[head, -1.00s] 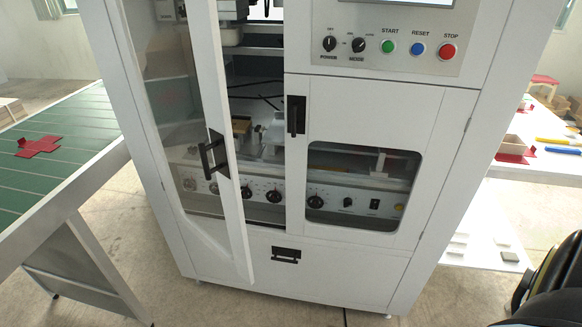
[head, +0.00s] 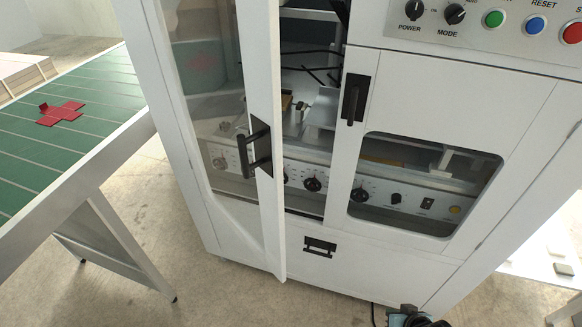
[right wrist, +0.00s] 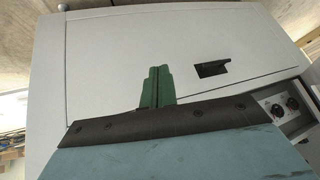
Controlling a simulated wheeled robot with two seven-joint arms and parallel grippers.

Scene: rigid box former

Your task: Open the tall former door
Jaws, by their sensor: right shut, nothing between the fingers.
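The tall former door (head: 262,75) is a white-framed door with a clear pane on the machine's left side. It stands ajar, its free edge swung out toward me, with a gap into the interior. Its black handle (head: 255,148) is on the free edge. My right gripper (head: 408,316) is at the bottom edge of the head view, low in front of the machine and apart from the door handle. In the right wrist view its green fingers (right wrist: 157,87) are shut and empty in front of a white panel with a black handle (right wrist: 212,68). My left gripper is not in view.
A shorter windowed door (head: 430,100) with a black handle (head: 354,98) is closed on the right. A lower panel handle (head: 320,246) sits below. A green conveyor table (head: 95,85) with a red flat box blank (head: 60,113) stands left. Floor between is clear.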

